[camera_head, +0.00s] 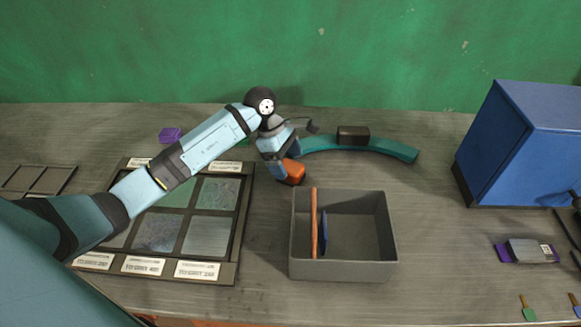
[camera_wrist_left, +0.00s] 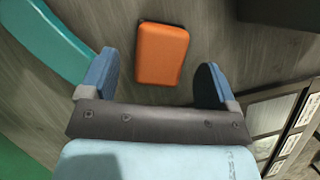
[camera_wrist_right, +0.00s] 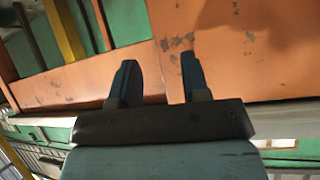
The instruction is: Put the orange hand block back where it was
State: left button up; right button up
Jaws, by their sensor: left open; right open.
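The orange hand block (camera_head: 294,171) lies on the grey wooden bench top, just behind the left part of the grey bin. In the left wrist view the orange hand block (camera_wrist_left: 161,53) lies ahead of and between the two fingers. My left gripper (camera_head: 279,163) is open above the bench, next to the block, with its fingers (camera_wrist_left: 160,85) apart and nothing between their pads. My right gripper (camera_wrist_right: 158,75) is open and empty, in front of an orange, chipped-paint surface. It cannot be made out clearly in the head view.
A grey bin (camera_head: 352,270) with upright orange and blue pieces stands in front of the block. A teal curved strip (camera_head: 385,148) bears a dark block (camera_head: 353,135). A sample board (camera_head: 239,225) lies left, a purple block (camera_head: 170,134) behind it. A blue cabinet (camera_head: 520,145) stands right.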

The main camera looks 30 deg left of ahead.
pick_arm(q)
jog(key=v, duration=0.9)
